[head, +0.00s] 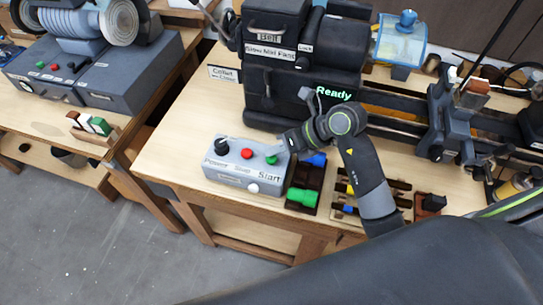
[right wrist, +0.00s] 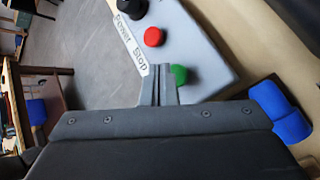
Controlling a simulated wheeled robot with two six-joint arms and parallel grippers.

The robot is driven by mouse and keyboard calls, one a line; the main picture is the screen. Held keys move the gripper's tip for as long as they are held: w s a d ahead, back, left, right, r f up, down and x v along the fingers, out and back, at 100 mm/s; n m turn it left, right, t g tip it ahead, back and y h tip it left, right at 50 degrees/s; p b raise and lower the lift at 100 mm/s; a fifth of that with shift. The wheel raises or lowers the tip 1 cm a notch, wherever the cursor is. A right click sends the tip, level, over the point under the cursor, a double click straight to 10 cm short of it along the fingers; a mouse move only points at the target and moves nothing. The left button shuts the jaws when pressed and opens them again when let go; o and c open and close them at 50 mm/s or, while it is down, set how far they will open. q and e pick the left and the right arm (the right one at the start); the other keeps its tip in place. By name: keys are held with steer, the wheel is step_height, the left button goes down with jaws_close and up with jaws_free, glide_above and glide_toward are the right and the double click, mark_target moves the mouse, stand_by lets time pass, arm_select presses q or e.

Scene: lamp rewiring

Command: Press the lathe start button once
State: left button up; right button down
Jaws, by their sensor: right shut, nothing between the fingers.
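The grey control box (head: 232,175) sits at the front of the wooden bench. It carries a black knob (head: 222,147), a red button (head: 247,153) and a green button (head: 271,159), with labels Power, Stop and Start. My right gripper (head: 287,141) is shut and empty, just beside and above the green button. In the right wrist view the closed fingertips (right wrist: 159,70) are right next to the green button (right wrist: 179,74), partly hiding it; I cannot tell whether they touch it. The red button (right wrist: 154,37) is farther off. My left gripper is not in view.
The dark lathe (head: 275,75) stands behind the box, with a green "Ready" display (head: 334,94). A dark tray with a green-handled item (head: 302,197) and a blue piece (head: 317,160) lies right of the box. A tool rack (head: 400,187) is farther right.

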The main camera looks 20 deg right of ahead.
stand_by(0.8)
steer(key=shift+f+b, duration=0.45)
